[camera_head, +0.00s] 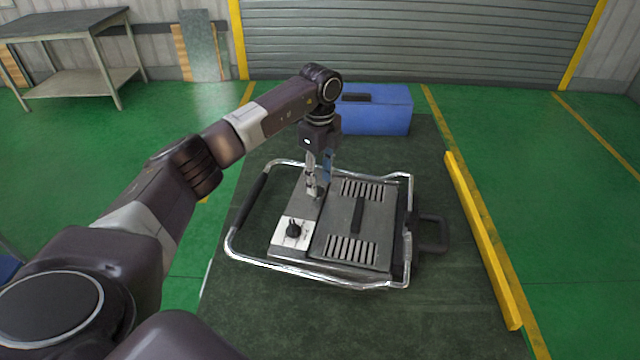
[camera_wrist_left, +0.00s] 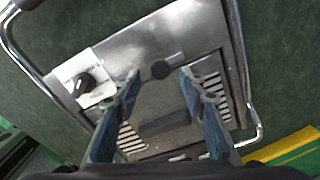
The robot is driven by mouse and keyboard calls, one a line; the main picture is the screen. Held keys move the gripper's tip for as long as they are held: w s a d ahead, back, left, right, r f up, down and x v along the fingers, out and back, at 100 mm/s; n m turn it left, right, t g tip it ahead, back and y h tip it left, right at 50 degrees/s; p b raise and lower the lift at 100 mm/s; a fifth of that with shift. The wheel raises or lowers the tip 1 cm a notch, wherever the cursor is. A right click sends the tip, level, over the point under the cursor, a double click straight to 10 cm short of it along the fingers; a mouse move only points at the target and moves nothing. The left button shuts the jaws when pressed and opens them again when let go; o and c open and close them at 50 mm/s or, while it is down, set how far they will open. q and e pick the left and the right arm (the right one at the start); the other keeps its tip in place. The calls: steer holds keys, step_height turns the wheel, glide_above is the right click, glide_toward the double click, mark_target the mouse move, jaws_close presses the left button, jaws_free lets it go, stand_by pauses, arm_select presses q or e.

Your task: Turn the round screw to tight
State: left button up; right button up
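The heating element is a grey metal box (camera_head: 375,215) with vent slots, a black handle and a chrome tube frame, lying on a dark green mat. My left gripper (camera_head: 318,184) points down over that panel. My right gripper is not in view.
A black pointer knob on a white plate (camera_head: 293,232) sits on the box's near left corner. A blue case (camera_head: 376,108) stands behind the box. A yellow bar (camera_head: 482,240) lies to the right. A table (camera_head: 75,60) stands far left. The near mat is clear.

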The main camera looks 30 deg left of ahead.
mark_target(320, 190)
arm_select(q)
steer(key=shift+f, duration=1.3)
jaws_close()
